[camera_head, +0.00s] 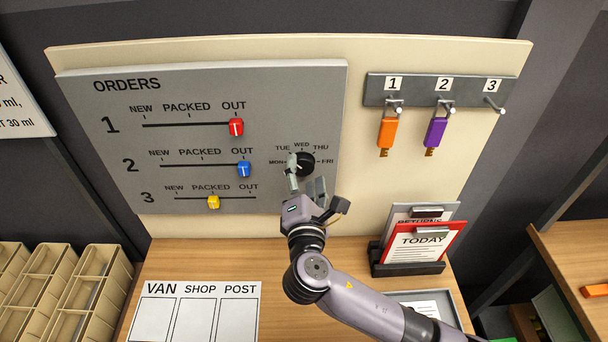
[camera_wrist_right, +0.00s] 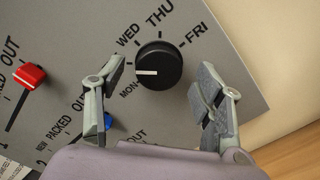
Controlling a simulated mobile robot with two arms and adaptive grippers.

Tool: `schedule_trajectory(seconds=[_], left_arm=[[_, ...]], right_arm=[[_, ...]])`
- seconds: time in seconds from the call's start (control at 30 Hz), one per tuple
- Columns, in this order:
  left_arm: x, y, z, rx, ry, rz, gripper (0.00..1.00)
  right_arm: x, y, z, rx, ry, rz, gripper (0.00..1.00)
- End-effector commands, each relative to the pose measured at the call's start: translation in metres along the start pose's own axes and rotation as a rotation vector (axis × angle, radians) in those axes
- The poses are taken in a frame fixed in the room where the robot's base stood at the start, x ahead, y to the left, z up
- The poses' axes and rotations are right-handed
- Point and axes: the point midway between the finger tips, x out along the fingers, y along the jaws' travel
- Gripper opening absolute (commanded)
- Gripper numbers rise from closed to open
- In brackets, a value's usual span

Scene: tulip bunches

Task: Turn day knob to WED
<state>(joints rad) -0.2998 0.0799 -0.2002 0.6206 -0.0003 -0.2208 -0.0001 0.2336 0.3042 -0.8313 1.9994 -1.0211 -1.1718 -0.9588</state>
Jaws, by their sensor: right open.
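The day knob is round and black (camera_head: 305,164) on the grey ORDERS panel, with MON, TUE, WED, THU and FRI around its upper side. In the wrist view, the knob (camera_wrist_right: 159,65) has a white mark that points left, just above the MON label; the TUE label is hidden there. The WED label (camera_wrist_right: 128,35) is at its upper left. My right gripper (camera_wrist_right: 165,88) is open, with one finger on each side of the knob and visible gaps to it. In the head view, my right gripper (camera_head: 306,182) covers part of the knob. My left gripper is out of view.
Red (camera_head: 236,127), blue (camera_head: 244,169) and yellow (camera_head: 213,202) sliders sit left of the knob. Orange (camera_head: 387,132) and purple (camera_head: 435,131) key tags hang at the right. A card holder (camera_head: 407,264) stands on the wooden counter beside my right arm.

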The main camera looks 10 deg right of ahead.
Motion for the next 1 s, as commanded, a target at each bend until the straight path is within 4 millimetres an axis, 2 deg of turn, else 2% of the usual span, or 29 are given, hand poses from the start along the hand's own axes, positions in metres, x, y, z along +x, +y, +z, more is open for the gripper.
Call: schedule_trajectory(seconds=[0.13, 0.4, 1.0], left_arm=[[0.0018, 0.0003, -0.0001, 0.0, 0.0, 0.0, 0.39], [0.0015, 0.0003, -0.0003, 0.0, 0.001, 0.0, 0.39], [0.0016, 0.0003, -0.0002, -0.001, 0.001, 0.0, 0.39]], right_arm=[[0.0085, -0.0001, 0.0005, 0.0, -0.002, 0.0, 0.62], [0.0093, 0.0001, 0.0004, 0.0, 0.0, 0.0, 0.62], [0.0088, -0.0002, 0.0001, 0.0, 0.0, -0.001, 0.23]])
